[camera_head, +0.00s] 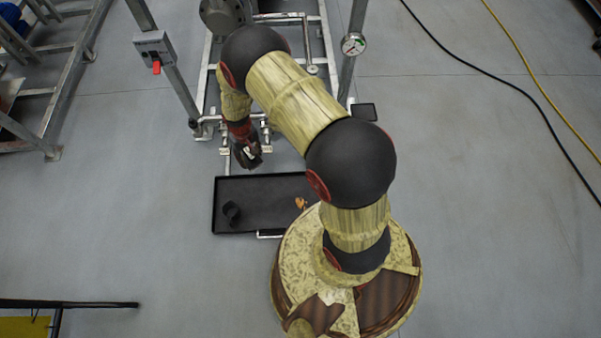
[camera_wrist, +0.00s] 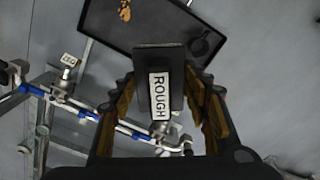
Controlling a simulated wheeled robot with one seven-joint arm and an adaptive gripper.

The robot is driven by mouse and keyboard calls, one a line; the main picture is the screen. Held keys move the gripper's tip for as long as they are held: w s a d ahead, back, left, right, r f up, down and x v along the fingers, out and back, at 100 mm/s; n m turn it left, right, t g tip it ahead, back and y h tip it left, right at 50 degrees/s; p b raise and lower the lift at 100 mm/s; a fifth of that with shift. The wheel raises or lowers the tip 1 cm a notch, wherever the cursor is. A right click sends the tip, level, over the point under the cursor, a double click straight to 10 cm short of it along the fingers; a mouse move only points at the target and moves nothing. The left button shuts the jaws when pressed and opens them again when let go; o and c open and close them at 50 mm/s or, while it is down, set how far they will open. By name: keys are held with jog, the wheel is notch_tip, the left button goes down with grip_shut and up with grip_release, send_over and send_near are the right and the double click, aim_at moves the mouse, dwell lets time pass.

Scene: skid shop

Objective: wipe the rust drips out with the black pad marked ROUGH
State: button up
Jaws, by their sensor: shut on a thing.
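The black pad marked ROUGH (camera_wrist: 172,54) is between the fingers of my gripper (camera_wrist: 163,88), its white label facing the wrist camera. My gripper (camera_head: 246,155) is shut on it and holds it beyond the far edge of the black tray (camera_head: 265,186), apart from the tray floor as far as I can tell. The orange-brown rust drips (camera_head: 300,203) lie in the right part of the tray, near my base. They also show at the top of the wrist view (camera_wrist: 125,11). The tray's right end is partly hidden by my arm.
A dark round cup-like thing (camera_head: 232,212) stands in the tray's left part. A pipe skid with tagged valves (camera_head: 224,141) is just beyond my gripper. A post with a red-handled box (camera_head: 155,50) and a gauge (camera_head: 353,44) flank my arm. Floor left of the tray is clear.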

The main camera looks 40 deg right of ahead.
jog(key=w+d+f+m, duration=0.2)
jog(key=w+d+f, duration=0.1)
jog(key=d+f, duration=0.55)
jog(key=m+b, duration=0.4)
jog(key=b, duration=0.4)
send_over(301, 198)
notch_tip(301, 198, down, 44)
jog(key=shift+w+f, duration=0.15)
jog(key=shift+f, duration=0.05)
jog(key=shift+f, duration=1)
